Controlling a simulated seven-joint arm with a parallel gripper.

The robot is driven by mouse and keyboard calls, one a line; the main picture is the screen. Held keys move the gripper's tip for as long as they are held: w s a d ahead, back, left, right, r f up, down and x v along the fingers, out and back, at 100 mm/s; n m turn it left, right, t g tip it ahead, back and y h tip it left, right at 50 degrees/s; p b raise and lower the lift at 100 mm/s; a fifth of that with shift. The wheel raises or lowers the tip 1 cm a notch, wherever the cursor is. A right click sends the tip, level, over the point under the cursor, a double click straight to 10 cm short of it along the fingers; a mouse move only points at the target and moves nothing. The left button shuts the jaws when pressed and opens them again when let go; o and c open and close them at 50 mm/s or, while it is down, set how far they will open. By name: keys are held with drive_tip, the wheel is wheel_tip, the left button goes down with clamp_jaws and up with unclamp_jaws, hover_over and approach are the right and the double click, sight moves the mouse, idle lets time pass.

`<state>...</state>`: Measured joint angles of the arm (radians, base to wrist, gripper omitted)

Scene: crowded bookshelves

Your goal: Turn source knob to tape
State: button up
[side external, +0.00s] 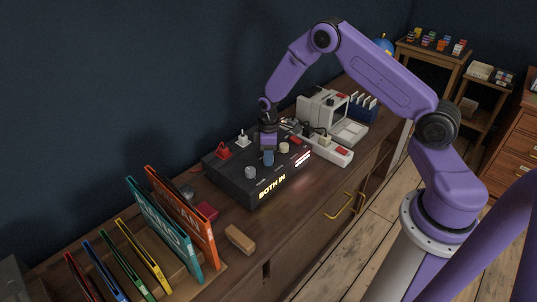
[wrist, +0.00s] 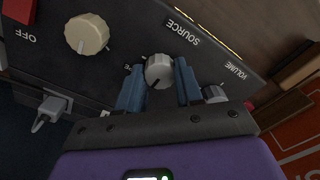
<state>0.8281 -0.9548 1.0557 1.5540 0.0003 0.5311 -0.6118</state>
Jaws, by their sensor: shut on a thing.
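The source knob (wrist: 159,71) is a small round silver-grey knob with a pointer mark, below the "SOURCE" label in the wrist view. My gripper (wrist: 159,85) has its two blue fingers on either side of this knob, shut on it. In the side view my gripper (side external: 268,158) reaches down onto the top of the black device (side external: 230,182), and its fingers hide the knob. A lit sign on the device front reads "BOTH IN". The lettering beside the source knob is mostly covered by the fingers.
A cream knob (wrist: 87,34) and a grey volume knob (wrist: 214,93) flank the source knob. Upright books (side external: 180,215) stand at left.

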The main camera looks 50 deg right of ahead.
drive_tip(key=m, duration=0.4)
drive_tip(key=shift+m, duration=2)
drive_tip(key=o, duration=1)
drive_tip(key=shift+o, duration=0.2)
drive_tip(key=shift+r, duration=0.15)
wheel_tip(320, 180, up, 17)
drive_tip(key=shift+a+r, duration=0.1)
